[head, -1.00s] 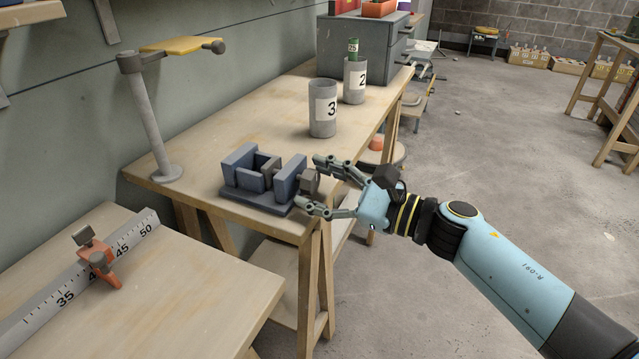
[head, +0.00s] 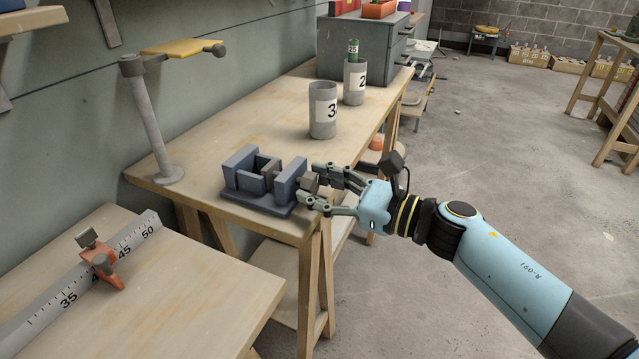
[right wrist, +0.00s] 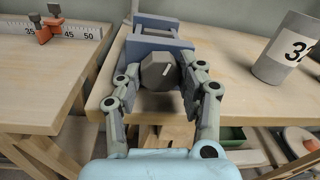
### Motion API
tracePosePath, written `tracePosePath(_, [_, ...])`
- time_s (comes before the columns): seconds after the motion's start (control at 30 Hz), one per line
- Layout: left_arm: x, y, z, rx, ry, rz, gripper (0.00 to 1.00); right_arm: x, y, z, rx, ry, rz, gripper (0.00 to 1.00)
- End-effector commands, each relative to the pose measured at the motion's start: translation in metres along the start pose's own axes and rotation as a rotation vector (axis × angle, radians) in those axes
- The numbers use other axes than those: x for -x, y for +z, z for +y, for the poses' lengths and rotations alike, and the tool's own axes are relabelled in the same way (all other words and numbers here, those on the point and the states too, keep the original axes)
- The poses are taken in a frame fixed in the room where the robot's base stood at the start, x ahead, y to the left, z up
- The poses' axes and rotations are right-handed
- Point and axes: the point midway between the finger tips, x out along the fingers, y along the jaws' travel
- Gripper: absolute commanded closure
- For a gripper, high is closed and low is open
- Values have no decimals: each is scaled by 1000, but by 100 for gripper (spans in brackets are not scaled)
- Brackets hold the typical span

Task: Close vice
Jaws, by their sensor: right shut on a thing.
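The blue-grey vice (head: 240,181) stands at the near corner of the wooden bench; its body also shows in the right wrist view (right wrist: 160,42). Its grey sliding jaw (head: 270,170) sits between the blue walls, with a gap to the far wall. A grey hexagonal knob (right wrist: 159,71) with a pale mark sticks out of the vice's near end. My right gripper (head: 313,186) has its fingers on either side of the knob and is shut on it; the fingers also flank the knob in the right wrist view (right wrist: 160,84). My left gripper is not in view.
A post with a yellow top (head: 183,46) rises behind the vice. A lower table at left carries a ruler with an orange stop (head: 103,268).

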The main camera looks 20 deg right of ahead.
Motion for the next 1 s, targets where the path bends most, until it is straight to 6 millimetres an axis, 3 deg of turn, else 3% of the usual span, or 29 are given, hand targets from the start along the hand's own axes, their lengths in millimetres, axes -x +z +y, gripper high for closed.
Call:
tracePosePath(0.5, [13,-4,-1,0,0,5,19,0,1,-1,-303,9,20,93])
tracePosePath(1.0, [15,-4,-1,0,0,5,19,0,0,0,-349,11,23,93])
